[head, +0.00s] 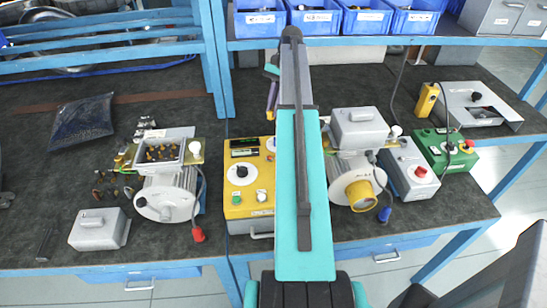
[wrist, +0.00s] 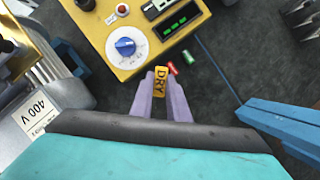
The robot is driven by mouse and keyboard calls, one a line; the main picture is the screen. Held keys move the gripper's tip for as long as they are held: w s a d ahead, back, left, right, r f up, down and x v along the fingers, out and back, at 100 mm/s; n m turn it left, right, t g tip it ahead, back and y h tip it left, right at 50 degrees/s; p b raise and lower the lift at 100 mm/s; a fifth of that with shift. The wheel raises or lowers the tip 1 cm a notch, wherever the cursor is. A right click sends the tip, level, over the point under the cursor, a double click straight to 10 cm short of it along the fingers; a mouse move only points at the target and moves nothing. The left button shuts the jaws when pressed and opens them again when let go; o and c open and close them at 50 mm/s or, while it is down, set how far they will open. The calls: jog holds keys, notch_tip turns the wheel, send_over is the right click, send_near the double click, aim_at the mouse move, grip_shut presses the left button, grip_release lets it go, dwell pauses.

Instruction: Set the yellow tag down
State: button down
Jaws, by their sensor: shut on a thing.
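The yellow tag (wrist: 160,80), marked "DRY", is between the two pale purple fingertips of my gripper (wrist: 161,82) in the wrist view. My gripper is shut on it, and the tag sticks out past the fingertips. In the head view my gripper (head: 271,112) shows just left of my arm, above the back of the bench behind the yellow control box (head: 236,211). The yellow tag is small there. How high it is above the bench is hard to tell.
A small red piece (wrist: 172,68) and a green piece (wrist: 188,58) are close beyond the tag in the wrist view. Motors stand left (head: 170,198) and right (head: 357,165) of the control box. Blue bins (head: 313,20) line the shelf behind. A blue post (head: 217,60) stands back left.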

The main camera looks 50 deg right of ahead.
jog(key=shift+f, duration=0.25)
notch_tip(320, 180, down, 14)
jog(key=p, duration=0.3)
jog(key=shift+p, duration=0.3)
dwell(0.4)
jog(key=shift+f+p, duration=0.6)
jog(key=shift+f, duration=1.3)
jog(key=shift+f, duration=0.15)
jog(key=c, duration=1.7)
grip_release()
